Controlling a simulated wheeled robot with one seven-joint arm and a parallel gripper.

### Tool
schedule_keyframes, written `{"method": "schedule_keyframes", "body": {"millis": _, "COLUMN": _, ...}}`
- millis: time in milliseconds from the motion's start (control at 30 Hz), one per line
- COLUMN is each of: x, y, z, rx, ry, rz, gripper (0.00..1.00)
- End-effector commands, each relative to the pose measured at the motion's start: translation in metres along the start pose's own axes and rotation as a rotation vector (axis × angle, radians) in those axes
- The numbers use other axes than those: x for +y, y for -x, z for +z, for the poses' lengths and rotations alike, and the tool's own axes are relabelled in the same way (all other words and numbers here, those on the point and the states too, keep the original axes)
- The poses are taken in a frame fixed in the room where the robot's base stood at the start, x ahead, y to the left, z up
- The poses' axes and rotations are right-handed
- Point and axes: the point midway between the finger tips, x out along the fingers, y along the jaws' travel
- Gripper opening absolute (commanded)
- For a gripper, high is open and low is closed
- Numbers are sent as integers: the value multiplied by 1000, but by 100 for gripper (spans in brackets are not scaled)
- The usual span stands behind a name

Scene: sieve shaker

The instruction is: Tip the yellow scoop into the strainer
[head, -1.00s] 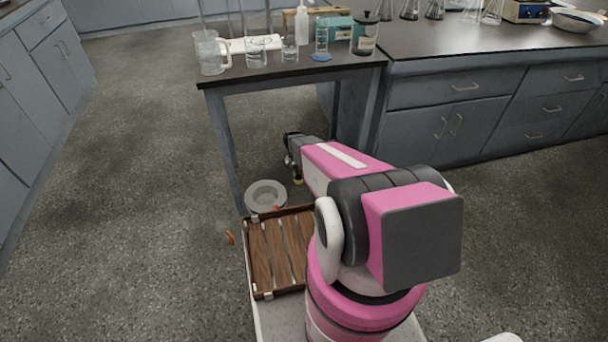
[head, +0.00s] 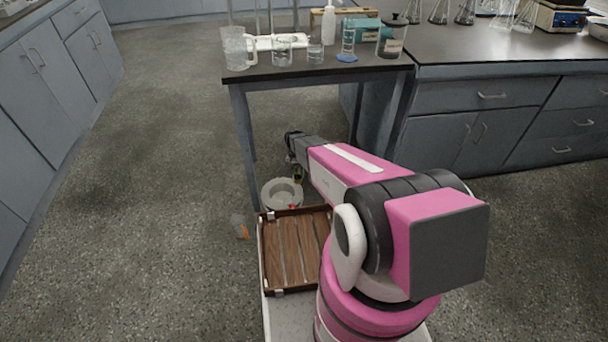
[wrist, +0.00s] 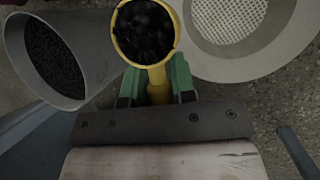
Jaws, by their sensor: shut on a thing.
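In the wrist view, my gripper (wrist: 158,88) has its green fingers shut on the handle of the yellow scoop (wrist: 157,72). The scoop's round bowl is full of dark black lumps and looks level. The strainer (wrist: 281,62), a pale wide-rimmed ring with a perforated mesh middle, is to the right of the scoop, partly cut by the frame edge. It also shows in the head view as a grey ring (head: 270,194) beyond the wooden tray. In the head view my gripper (head: 297,177) is small and mostly hidden by my arm, just above the strainer.
A grey cylindrical container (wrist: 97,46) with dark grains stands left of the scoop. The wooden slatted tray (head: 281,250) is in front of the strainer. A bench (head: 300,76) with glassware stands behind. A small orange thing (head: 243,232) lies left of the tray.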

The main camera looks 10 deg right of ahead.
Motion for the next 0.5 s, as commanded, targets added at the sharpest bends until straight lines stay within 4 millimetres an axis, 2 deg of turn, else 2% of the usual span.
{"method": "schedule_keyframes", "body": {"millis": 500, "x": -44, "y": 6, "z": 5, "rx": -7, "ry": 2, "rz": 0, "gripper": 0}}
